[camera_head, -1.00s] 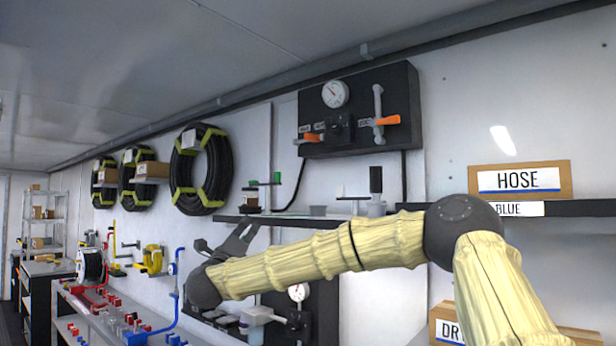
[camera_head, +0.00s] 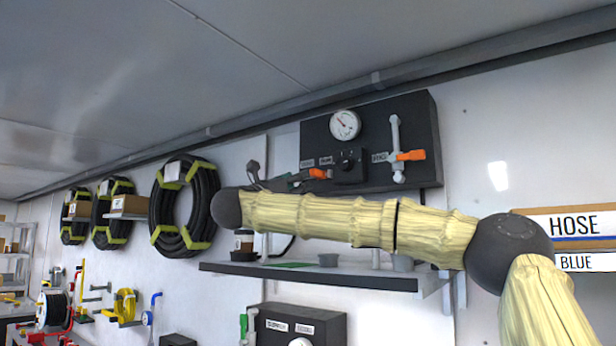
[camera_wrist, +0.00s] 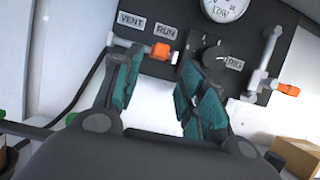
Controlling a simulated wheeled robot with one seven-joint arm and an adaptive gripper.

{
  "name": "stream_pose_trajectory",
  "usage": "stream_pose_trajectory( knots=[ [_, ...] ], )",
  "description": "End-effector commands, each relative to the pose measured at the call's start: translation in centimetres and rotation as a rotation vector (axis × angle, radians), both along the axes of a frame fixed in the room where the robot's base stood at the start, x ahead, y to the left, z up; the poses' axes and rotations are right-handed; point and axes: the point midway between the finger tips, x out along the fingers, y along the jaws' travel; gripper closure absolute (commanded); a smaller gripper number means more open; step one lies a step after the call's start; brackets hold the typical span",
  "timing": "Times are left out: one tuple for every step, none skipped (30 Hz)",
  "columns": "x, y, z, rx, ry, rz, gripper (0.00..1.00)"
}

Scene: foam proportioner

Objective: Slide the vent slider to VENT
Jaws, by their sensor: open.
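The vent slider is an orange knob on a short grey rail on the dark wall panel (camera_head: 375,185). It shows in the head view (camera_head: 318,173) and in the wrist view (camera_wrist: 161,51). It sits at the right part of its rail, below the RUN label (camera_wrist: 165,31); the VENT label (camera_wrist: 131,20) is to the left. My gripper (camera_wrist: 164,68) is open, its two green-padded fingers pointing at the panel. In the wrist view the knob appears between the fingertips; contact cannot be told. In the head view my gripper (camera_head: 287,182) is at the panel's lower left.
A round gauge (camera_wrist: 226,5), a black rotary knob (camera_wrist: 208,54) and a grey lever with an orange handle (camera_wrist: 287,90) are on the same panel, right of the slider. A shelf (camera_head: 310,276) with cups runs below the panel. Coiled hoses (camera_head: 185,205) hang to the left.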

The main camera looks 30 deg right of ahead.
Motion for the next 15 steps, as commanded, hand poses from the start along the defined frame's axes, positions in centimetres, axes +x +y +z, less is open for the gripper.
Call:
stream_pose_trajectory(
  knots=[
    [0.2,-0.2,0.4,0.000,-0.001,0.000,0.59],
    [0.4,-0.4,0.6,0.000,0.000,0.002,0.59],
    [0.6,-0.7,0.8,0.000,0.000,0.002,0.59],
    [0.7,-1.0,1.0,0.000,0.000,0.003,0.59],
    [0.9,-1.3,1.2,0.000,0.001,0.004,0.59],
    [1.2,-1.7,1.5,0.000,0.001,0.005,0.59],
    [1.4,-2.1,1.7,-0.001,0.001,0.006,0.59],
    [1.6,-2.5,1.9,-0.001,0.001,0.006,0.59],
    [1.8,-3.1,2.2,0.001,0.000,0.005,0.59],
    [2.0,-3.6,2.3,0.001,0.001,0.005,0.59],
    [2.2,-4.0,2.5,0.000,0.002,0.006,0.59],
    [2.4,-4.6,2.7,0.000,0.002,0.006,0.59],
    [2.6,-5.0,2.9,0.001,0.001,0.005,0.59],
    [2.7,-5.4,3.0,0.001,0.001,0.004,0.59],
    [2.9,-5.9,3.2,0.000,0.001,0.004,0.59]
  ],
)
